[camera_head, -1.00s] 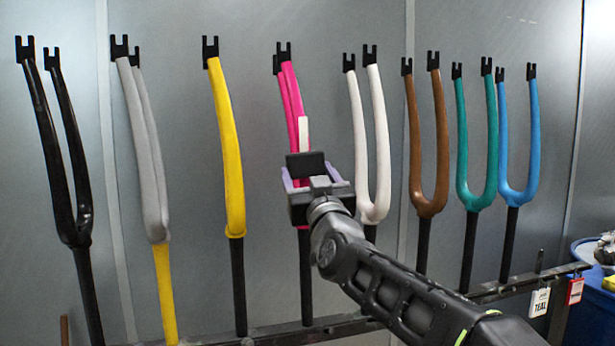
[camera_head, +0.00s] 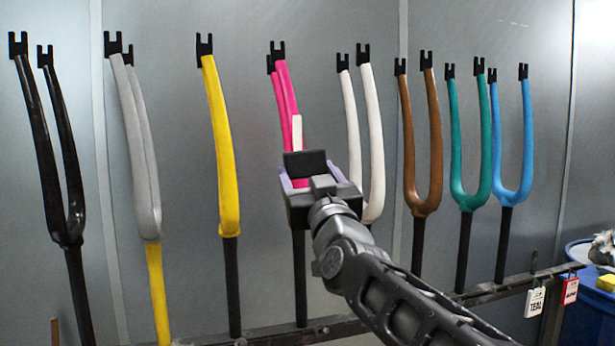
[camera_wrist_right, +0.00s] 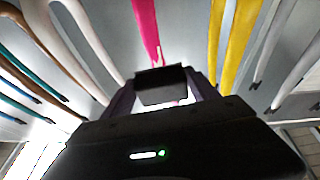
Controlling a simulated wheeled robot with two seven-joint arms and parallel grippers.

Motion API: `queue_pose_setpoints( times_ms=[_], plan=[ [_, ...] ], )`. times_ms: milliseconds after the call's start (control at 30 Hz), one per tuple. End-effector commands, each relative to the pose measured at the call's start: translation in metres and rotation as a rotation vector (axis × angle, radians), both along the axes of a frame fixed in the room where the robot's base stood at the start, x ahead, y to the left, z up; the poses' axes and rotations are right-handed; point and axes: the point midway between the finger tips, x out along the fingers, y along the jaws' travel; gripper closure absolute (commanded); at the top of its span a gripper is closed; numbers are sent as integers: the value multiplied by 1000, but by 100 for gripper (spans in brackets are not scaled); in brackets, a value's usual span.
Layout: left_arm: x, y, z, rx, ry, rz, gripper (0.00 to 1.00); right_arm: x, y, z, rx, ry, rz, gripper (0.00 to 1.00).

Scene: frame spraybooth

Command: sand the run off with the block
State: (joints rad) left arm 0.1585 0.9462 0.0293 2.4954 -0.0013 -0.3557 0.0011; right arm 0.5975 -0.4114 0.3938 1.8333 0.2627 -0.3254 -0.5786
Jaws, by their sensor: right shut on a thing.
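The pink fork (camera_head: 287,95) hangs among other forks, its lower part hidden behind my gripper. A pale narrow strip (camera_head: 297,132) shows on it just above my gripper; I cannot tell whether this is the run. My right gripper (camera_head: 312,178) is shut on a dark block (camera_head: 304,162) in front of the pink fork. In the right wrist view the block (camera_wrist_right: 161,86) sits between the lilac fingers, below the end of the pink fork (camera_wrist_right: 146,30). I cannot tell whether the block touches the fork. My left gripper is out of view.
A yellow fork (camera_head: 222,150) is to the left and a white fork (camera_head: 374,140) close to the right. Black, grey, brown, teal and blue forks stand further out. A dark rail (camera_head: 480,294) with tags runs below. A blue drum (camera_head: 585,315) stands at the right.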

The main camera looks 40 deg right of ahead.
Motion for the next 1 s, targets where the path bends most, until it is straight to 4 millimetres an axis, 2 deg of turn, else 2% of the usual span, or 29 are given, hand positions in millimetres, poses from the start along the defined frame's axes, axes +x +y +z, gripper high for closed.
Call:
queue_pose_setpoints(
  times_ms=[333, 867, 1000],
  plan=[
    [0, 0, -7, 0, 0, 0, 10, -24, 11, 2, -1, -2, -1, 64],
    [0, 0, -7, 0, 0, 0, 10, -23, 11, 1, 0, -1, 0, 64],
    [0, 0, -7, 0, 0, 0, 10, -12, 12, -10, 1, 3, 3, 64]
  ],
)
